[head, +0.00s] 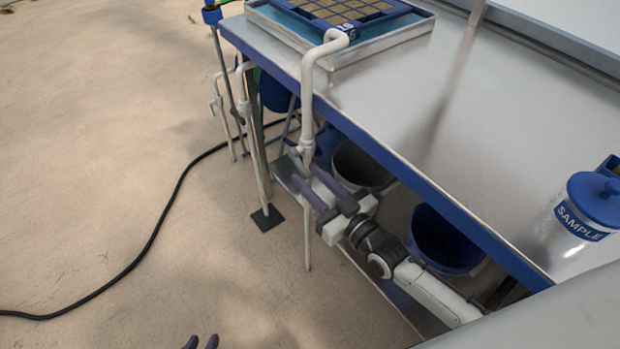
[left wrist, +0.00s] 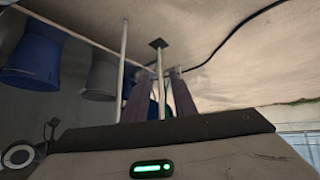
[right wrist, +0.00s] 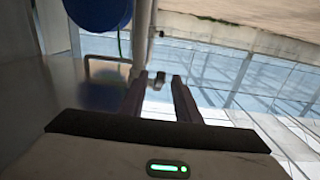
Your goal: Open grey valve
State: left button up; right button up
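A white drain pipe (head: 308,95) runs down from the tray at the table's edge. A small grey fitting, which looks like the valve (head: 298,158), sits at its lower end. My right gripper (head: 297,180) reaches in from the right under the table edge, its fingers close to the pipe just below the fitting. In the right wrist view the fingers are apart, and a small grey piece (right wrist: 158,80) shows just beyond their tips, beside the pipe (right wrist: 143,35). I cannot tell whether they touch it. My left gripper (head: 201,343) shows only its fingertips at the bottom edge, parted.
A steel table (head: 420,95) with a blue edge holds a seed tray (head: 400,42) and a sample jar (head: 590,205). Buckets (head: 440,240) stand on the shelf below. A black hose (head: 160,220) crosses the open floor at left. White pipes (head: 215,95) stand near the table leg.

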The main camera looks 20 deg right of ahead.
jog(key=shift+w, duration=0.15)
jog(key=shift+c, duration=0.5)
grip_shut()
pick_arm(q)
jog(key=shift+w+r, duration=0.1)
jog(key=shift+w, duration=0.2)
